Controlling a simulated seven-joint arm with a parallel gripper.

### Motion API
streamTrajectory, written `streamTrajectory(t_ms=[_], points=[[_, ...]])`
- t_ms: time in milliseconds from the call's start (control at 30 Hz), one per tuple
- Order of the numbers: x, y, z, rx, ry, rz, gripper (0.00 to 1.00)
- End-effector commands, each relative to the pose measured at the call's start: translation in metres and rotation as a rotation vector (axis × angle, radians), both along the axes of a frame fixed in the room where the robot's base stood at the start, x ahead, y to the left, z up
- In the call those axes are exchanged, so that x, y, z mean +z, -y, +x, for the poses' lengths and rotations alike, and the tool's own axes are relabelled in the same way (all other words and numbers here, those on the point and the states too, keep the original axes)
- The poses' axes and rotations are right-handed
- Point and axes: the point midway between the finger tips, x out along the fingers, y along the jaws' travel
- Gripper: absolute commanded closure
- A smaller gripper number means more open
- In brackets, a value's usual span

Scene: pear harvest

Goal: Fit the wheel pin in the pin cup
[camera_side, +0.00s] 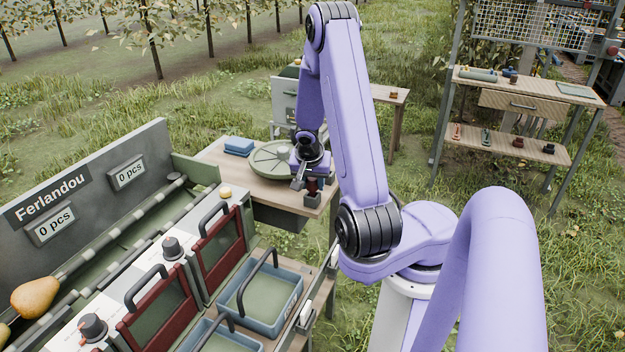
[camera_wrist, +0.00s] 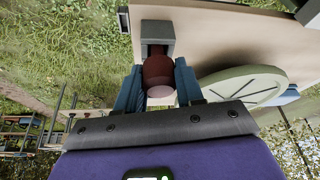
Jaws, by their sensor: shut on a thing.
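My gripper (camera_wrist: 158,86) is shut on the dark red wheel pin (camera_wrist: 158,68), with one blue finger on each side of it.
A pale green round wheel (camera_side: 268,157) lies on the wooden table (camera_side: 230,176) close beside my gripper. A blue stack (camera_side: 239,145) is behind it. The sorting bench with blue trays (camera_side: 258,310) and red-framed doors stands in front. A shelf unit (camera_side: 520,90) is at the right.

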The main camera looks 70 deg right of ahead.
Motion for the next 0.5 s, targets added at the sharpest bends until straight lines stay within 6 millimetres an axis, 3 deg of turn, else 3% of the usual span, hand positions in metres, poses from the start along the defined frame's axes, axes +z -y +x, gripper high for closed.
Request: streamTrajectory(t_ms=[233, 267, 333, 500], points=[[-0.0007, 0.0003, -0.0001, -0.001, 0.001, -0.001, 0.95], [-0.0007, 0.0003, 0.0, -0.001, 0.001, -0.001, 0.57], [-0.0007, 0.0003, 0.0, -0.001, 0.001, -0.001, 0.34], [-0.0007, 0.0003, 0.0, -0.001, 0.001, -0.001, 0.33]])
